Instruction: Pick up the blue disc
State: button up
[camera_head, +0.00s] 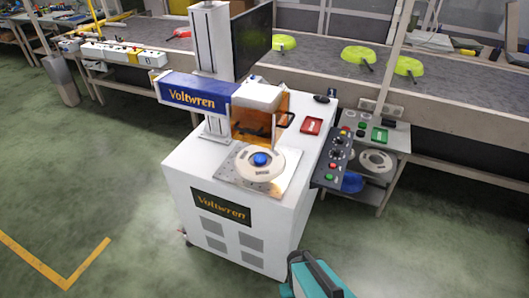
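The blue disc (260,159) is small and round. It sits at the middle of a white round fixture (243,168), which lies on a metal plate (287,184) on top of the white Voltwren machine (218,229). Nothing grips the disc, and its top shows clearly. A teal and dark part at the bottom edge, right of the machine, seems to be mine. No gripper fingers can be made out in the view.
The machine's marking head and orange guard (275,112) stand behind the disc. A control panel (333,158) is to its right. A side stand (396,139) holds another white round part (376,157). A conveyor (325,72) with green pans runs behind. Green floor is open at left.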

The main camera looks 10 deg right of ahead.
aim_at(260, 159)
jog(key=u, duration=0.15)
jog(key=k, duration=0.7)
jog(key=u, duration=0.55)
jog(key=k, duration=0.65)
jog(key=u, duration=0.5)
jog(key=i, duration=0.85)
jog(key=u, duration=0.45)
jog(key=i, duration=0.9)
jog(key=u, duration=0.2)
